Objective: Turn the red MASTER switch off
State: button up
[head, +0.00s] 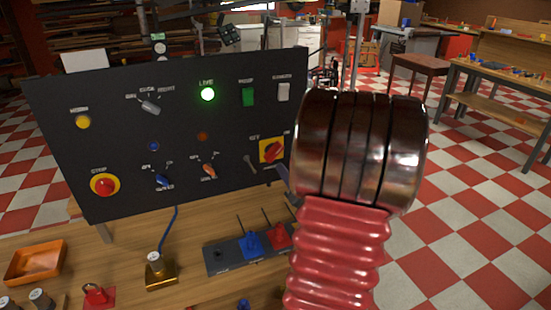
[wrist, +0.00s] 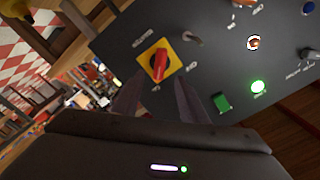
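The red MASTER switch (head: 272,150) is a red rotary handle on a yellow square plate at the right end of the black panel. In the head view my arm hides most of the gripper. A green LIVE lamp (head: 208,94) on the panel is lit.
A small grey lever (head: 250,163) sits close beside the MASTER plate. A block with blue and red parts (head: 250,244) stands on the bench below.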

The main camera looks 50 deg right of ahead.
aim_at(275, 155)
jog(key=x, duration=1)
jog(key=shift+w+d, duration=0.15)
jog(key=shift+w, duration=0.05)
grip_shut()
